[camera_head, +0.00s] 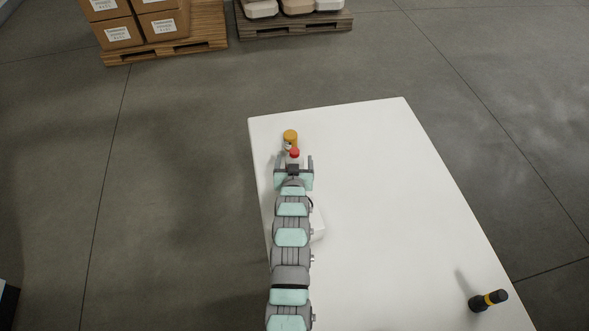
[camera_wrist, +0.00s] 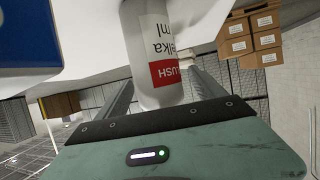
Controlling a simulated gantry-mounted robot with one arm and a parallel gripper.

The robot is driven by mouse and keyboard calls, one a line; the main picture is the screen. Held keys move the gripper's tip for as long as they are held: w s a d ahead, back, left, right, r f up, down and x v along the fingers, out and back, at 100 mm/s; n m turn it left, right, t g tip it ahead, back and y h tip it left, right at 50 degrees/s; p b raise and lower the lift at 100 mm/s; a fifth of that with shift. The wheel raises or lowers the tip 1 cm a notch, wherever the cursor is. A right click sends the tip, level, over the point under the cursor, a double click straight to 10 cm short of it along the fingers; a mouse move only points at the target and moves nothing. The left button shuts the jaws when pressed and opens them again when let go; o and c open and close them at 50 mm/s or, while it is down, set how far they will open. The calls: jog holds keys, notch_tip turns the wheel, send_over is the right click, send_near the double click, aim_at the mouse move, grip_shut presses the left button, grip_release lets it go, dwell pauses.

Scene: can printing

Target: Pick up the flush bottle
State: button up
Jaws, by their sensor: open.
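In the wrist view the white bottle (camera_wrist: 158,88) appears upside down, with a red label band that reads "USH" in part. My gripper (camera_head: 294,160) is open, with one finger on each side of the bottle. In the wrist view the bottle lies between the fingers, close to the palm. I cannot tell whether either finger touches it. The lower part of the bottle is hidden by my gripper in the head view.
A white block (camera_head: 318,223) is partly hidden beside my arm. The middle and right of the table (camera_head: 390,190) are clear.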

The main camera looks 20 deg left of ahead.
jog(key=shift+x, duration=1.3)
jog(key=shift+d, duration=0.1)
jog(key=shift+c, duration=0.3)
grip_shut()
